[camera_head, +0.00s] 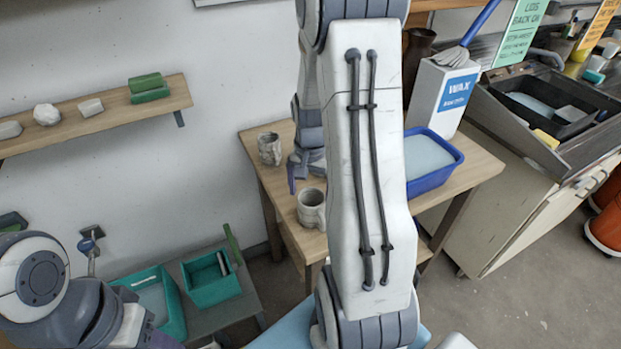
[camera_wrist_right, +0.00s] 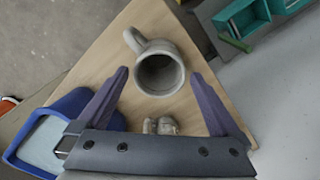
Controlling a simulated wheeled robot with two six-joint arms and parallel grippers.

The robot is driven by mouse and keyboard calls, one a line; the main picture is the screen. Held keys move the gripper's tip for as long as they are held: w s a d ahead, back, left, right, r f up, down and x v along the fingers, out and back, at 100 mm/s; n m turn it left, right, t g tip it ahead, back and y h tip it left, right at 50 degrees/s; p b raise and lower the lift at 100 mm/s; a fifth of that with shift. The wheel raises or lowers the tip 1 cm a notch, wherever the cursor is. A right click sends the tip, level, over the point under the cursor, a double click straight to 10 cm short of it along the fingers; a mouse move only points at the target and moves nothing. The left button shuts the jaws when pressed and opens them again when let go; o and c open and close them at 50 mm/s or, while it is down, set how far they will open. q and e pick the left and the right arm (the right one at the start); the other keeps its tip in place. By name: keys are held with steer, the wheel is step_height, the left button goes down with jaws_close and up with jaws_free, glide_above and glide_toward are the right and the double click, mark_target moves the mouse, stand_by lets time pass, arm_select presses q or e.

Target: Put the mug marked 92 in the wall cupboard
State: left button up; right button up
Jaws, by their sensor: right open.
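Two grey mugs stand on a small wooden table (camera_head: 262,175). The nearer mug (camera_head: 311,209) also shows in the right wrist view (camera_wrist_right: 160,72), upright, its handle at the upper left. The farther mug (camera_head: 269,149) appears in the wrist view (camera_wrist_right: 163,126) beyond the gripper's base bar, partly hidden. No number is readable on either. My right gripper (camera_head: 307,172) is open above the table between the two mugs; in the wrist view its fingertips (camera_wrist_right: 160,76) are spread either side of the nearer mug's image, not closed on it. No wall cupboard is recognisable. My left gripper is out of view.
A blue tub (camera_head: 436,183) and a white WAX box (camera_head: 452,92) stand on the table's right side. A wall shelf (camera_head: 100,119) holds small blocks. Green bins (camera_head: 212,283) sit low at left. A sink unit (camera_head: 545,115) is at right. Open floor (camera_head: 525,290) lies lower right.

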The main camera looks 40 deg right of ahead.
step_height(320, 180, up, 5)
steer(key=s+a+r+n, duration=0.15)
steer(key=a+n, duration=0.25)
steer(key=a, duration=0.4)
steer(key=a+r+n, duration=0.2)
steer(key=a+n, duration=0.1)
steer(key=a, duration=0.6)
steer(key=s+a+r+n+y, duration=0.1)
steer(key=s+a+r+n, duration=0.1)
steer(key=s+a+n, duration=1)
steer(key=s+a, duration=0.1)
steer(key=s, duration=0.1)
steer(key=shift+s+a, duration=0.25)
steer(key=shift+s, duration=0.05)
steer(key=shift+c, duration=1)
